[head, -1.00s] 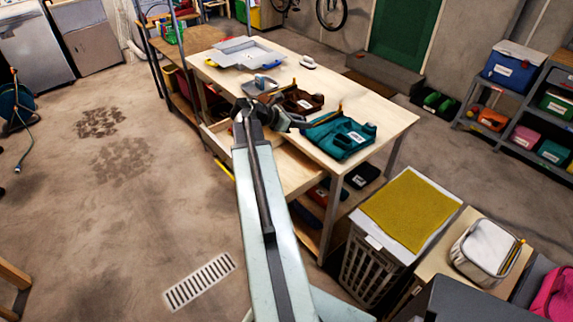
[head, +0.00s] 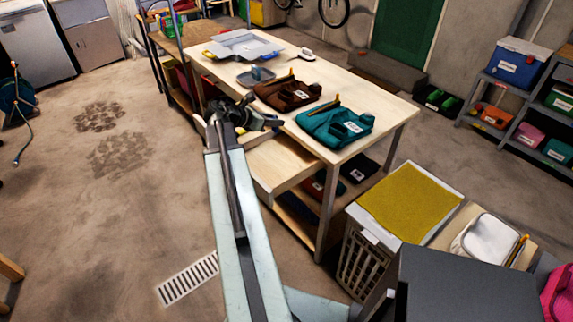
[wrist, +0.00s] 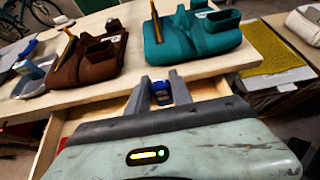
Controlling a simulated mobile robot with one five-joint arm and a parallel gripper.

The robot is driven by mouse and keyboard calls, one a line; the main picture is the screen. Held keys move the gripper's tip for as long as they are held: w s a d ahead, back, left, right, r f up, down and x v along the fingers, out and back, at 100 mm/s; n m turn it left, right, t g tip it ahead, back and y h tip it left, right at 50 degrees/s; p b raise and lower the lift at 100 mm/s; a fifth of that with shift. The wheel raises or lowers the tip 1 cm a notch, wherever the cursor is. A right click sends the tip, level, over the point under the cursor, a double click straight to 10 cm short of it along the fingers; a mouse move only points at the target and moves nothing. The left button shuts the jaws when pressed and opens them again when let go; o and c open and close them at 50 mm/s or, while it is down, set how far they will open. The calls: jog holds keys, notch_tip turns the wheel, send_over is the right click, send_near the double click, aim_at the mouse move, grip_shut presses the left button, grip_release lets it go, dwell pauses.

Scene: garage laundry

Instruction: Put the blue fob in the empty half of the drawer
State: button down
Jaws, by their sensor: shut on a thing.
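My gripper (wrist: 161,90) is shut on the blue fob (wrist: 160,98), a small blue piece with a pale part between the fingertips in the wrist view. In the head view my gripper (head: 268,122) is at the table's front edge, near the open drawer, and the fob cannot be made out. The pale wooden drawer (head: 285,160) is pulled out below the tabletop. Its left part is hidden behind my arm. In the wrist view the drawer's side wall (wrist: 47,146) shows at left, but my gripper body hides most of the inside. I cannot tell which half is empty.
A brown bag (head: 287,94) and a teal bag (head: 335,125) lie on the wooden table (head: 375,100) just beyond my gripper. A small grey-blue dish (head: 256,77) and a large grey tray (head: 243,45) lie farther back. A hamper with a yellow top (head: 410,200) stands at right.

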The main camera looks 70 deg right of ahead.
jog(key=s+d+f+b, duration=0.2)
jog(key=s+f, duration=0.1)
jog(key=f, duration=0.1)
jog(key=b, duration=1)
send_over(286, 156)
notch_tip(286, 156, down, 10)
jog(key=shift+r, duration=0.2)
jog(key=shift+r+p, duration=0.2)
jog(key=shift+p, duration=0.15)
jog(key=shift+f, duration=0.15)
jog(key=c, duration=1.1)
grip_release()
jog(key=shift+c, duration=0.2)
